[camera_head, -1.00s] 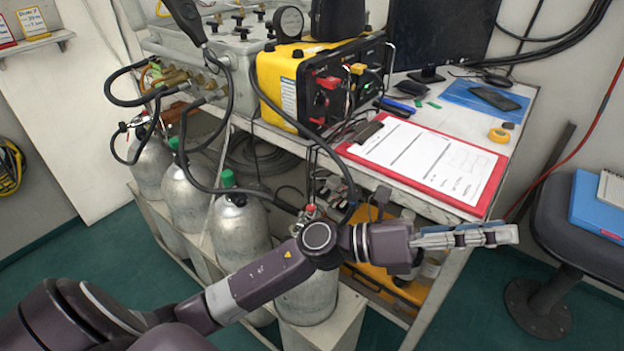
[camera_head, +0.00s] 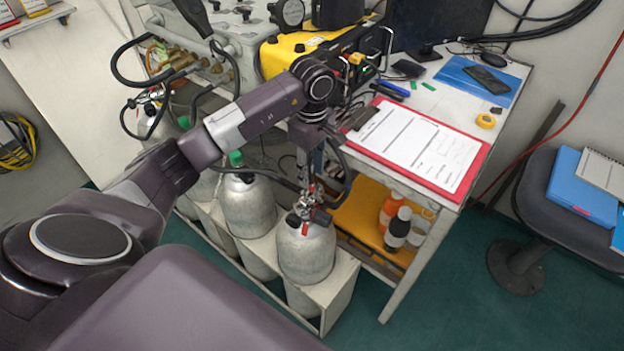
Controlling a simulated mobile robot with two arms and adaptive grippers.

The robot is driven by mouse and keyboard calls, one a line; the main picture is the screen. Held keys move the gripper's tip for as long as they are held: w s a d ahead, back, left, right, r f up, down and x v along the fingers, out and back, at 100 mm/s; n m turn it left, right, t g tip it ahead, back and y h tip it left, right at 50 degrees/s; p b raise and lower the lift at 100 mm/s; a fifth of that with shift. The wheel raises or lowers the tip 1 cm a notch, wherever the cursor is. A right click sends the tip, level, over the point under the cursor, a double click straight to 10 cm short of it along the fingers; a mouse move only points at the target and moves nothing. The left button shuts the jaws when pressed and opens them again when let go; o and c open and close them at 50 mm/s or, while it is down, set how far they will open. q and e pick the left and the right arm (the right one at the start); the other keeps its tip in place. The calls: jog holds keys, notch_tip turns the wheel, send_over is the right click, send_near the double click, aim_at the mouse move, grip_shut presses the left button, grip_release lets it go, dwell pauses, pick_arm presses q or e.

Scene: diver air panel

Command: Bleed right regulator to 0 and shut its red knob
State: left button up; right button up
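The rightmost grey cylinder (camera_head: 306,252) stands in a white rack, with a metal valve and red parts (camera_head: 305,226) on its top. My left gripper (camera_head: 309,192) points down just above this valve. It is seen edge-on against hoses and fittings, so I cannot tell its opening or whether it touches anything. A red knob and a gauge reading cannot be made out there. The grey air panel (camera_head: 232,40) with several black knobs is at the upper left, partly cut off by the frame. My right gripper is not in view.
My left forearm hides part of the yellow case (camera_head: 285,55) and other cylinders. A red clipboard (camera_head: 455,188) lies on the white bench to the right. Bottles (camera_head: 397,232) stand on the lower shelf. Black hoses loop around the cylinders. Green floor is open at the lower right.

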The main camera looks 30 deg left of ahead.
aim_at(312, 187)
pick_arm(q)
jog(key=shift+f, duration=2.3)
jog(key=shift+c, duration=0.4)
grip_shut()
